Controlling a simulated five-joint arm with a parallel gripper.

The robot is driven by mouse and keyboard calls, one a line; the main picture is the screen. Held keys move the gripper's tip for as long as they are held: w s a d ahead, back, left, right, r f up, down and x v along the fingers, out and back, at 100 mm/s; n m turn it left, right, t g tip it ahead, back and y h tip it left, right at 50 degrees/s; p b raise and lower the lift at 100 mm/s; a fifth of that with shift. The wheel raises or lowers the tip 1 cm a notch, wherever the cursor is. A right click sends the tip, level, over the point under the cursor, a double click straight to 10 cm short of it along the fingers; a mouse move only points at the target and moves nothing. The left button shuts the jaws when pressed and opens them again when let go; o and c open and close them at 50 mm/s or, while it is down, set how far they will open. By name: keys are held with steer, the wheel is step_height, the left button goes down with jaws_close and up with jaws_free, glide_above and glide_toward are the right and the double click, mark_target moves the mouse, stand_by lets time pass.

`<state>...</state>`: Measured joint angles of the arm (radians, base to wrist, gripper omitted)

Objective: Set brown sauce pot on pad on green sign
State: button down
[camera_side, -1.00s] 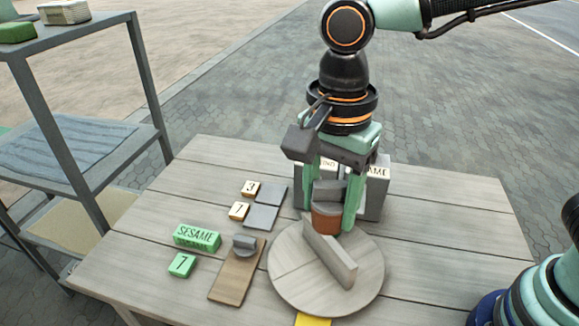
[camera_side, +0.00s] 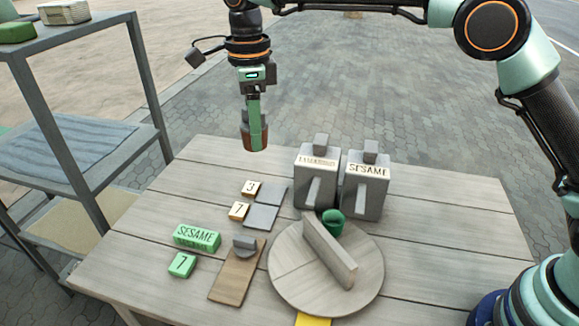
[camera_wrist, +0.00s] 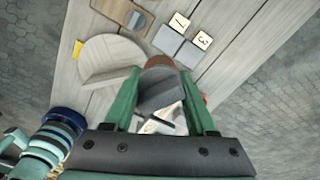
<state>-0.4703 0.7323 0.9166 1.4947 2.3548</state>
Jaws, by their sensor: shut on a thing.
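My gripper (camera_side: 255,143) is shut on the brown sauce pot (camera_side: 246,141) and holds it up in the air past the table's back left part. In the wrist view the pot (camera_wrist: 157,62) sits between the two green fingers, its grey top towards the camera. Two grey pads (camera_side: 271,194) (camera_side: 261,216) lie on the table beside cream number tiles, 3 (camera_side: 250,190) and 7 (camera_side: 238,211). A green sign (camera_side: 197,237) reads SESAME, and a green block (camera_side: 181,265) in front of it reads 7.
A round board (camera_side: 292,272) with an upright divider (camera_side: 330,252) carries a green pot (camera_side: 332,226) behind it. Two grey boxes (camera_side: 318,178) (camera_side: 365,190) stand at the back, the right one labelled SESAME. A wooden board (camera_side: 231,283) with a grey knob lies front left.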

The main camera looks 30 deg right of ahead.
mark_target(261, 215)
steer(key=shift+w+d+f+m, duration=0.15)
steer(key=shift+w+m, duration=0.05)
steer(key=shift+w, duration=0.25)
steer(key=shift+w+d+f+m, duration=0.15)
steer(key=shift+w+m, duration=0.05)
steer(key=shift+w, duration=0.2)
steer(key=shift+w+d+f, duration=0.1)
steer(key=shift+w+f, duration=0.05)
steer(key=shift+f, duration=0.1)
step_height(261, 215, down, 20)
steer(key=shift+r, duration=0.2)
steer(key=shift+f, duration=0.15)
steer(key=shift+c, duration=1)
jaws_free()
